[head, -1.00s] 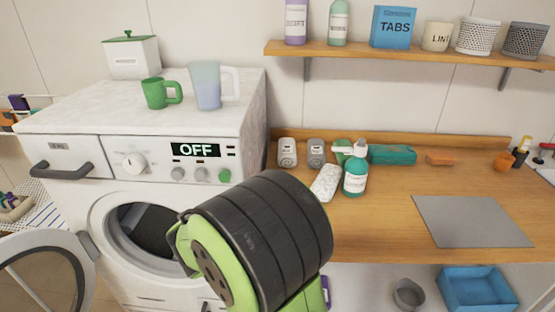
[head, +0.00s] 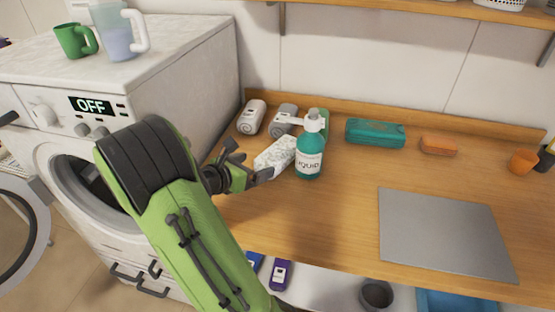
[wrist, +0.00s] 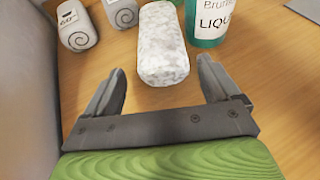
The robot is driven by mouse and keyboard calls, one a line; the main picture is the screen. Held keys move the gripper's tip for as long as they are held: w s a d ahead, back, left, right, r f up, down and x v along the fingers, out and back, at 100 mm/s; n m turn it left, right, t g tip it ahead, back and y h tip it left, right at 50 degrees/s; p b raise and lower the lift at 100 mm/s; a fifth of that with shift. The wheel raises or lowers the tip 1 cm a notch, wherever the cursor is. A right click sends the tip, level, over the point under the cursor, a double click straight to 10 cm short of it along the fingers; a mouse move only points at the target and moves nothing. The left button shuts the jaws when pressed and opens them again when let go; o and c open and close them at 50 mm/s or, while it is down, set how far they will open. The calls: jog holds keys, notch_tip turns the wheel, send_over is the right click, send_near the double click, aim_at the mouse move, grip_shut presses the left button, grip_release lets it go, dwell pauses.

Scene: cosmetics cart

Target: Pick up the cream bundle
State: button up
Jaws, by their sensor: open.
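The cream bundle looks like a pale, mottled roll (head: 276,156) lying on the wooden counter, left of the teal pump bottle. In the wrist view the roll (wrist: 162,45) lies straight ahead, its near end just beyond and between my fingertips. My gripper (head: 249,164) is open and empty at the roll's near left end. In the wrist view my gripper (wrist: 160,75) has its two fingers spread wider than the roll, with bare wood between them. I cannot tell whether a finger touches it.
The teal pump bottle (head: 309,155) stands close on the roll's right. A white roll (head: 252,117) and a grey roll (head: 284,119) lie behind. A teal case (head: 376,132) and orange block (head: 438,146) are farther right. The washer (head: 185,90) borders the counter's left; its front right holds a grey mat (head: 445,235).

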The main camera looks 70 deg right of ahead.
aim_at(272, 158)
jog(key=b+x, duration=0.2)
jog(key=x, duration=0.7)
jog(key=shift+s+r, duration=0.1)
jog(key=shift+s, duration=0.05)
jog(key=shift+r, duration=0.1)
